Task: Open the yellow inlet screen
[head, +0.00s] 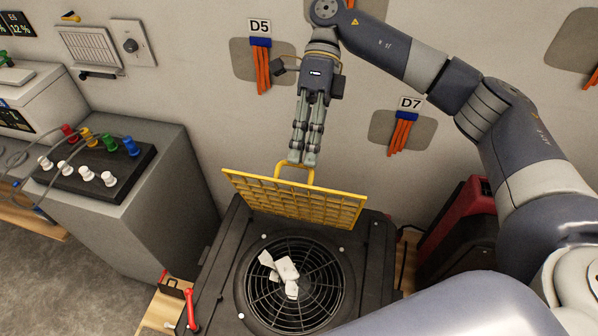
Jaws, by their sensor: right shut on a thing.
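The yellow inlet screen (300,205) stands raised and tilted at the back edge of a black fan unit (220,283). A yellow handle (281,168) rises from its upper edge. My right gripper (302,160) comes down from above and is shut on the handle. Below the screen, the round fan grille (315,285) is uncovered. Several white scraps (287,268) lie on the grille. My left gripper is not in view.
A grey cabinet (150,220) with a black panel of coloured knobs stands at left. A red and black case (462,225) stands at right. A red lever (191,308) is at the unit's front left. Orange strips (401,133) hang on the wall behind.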

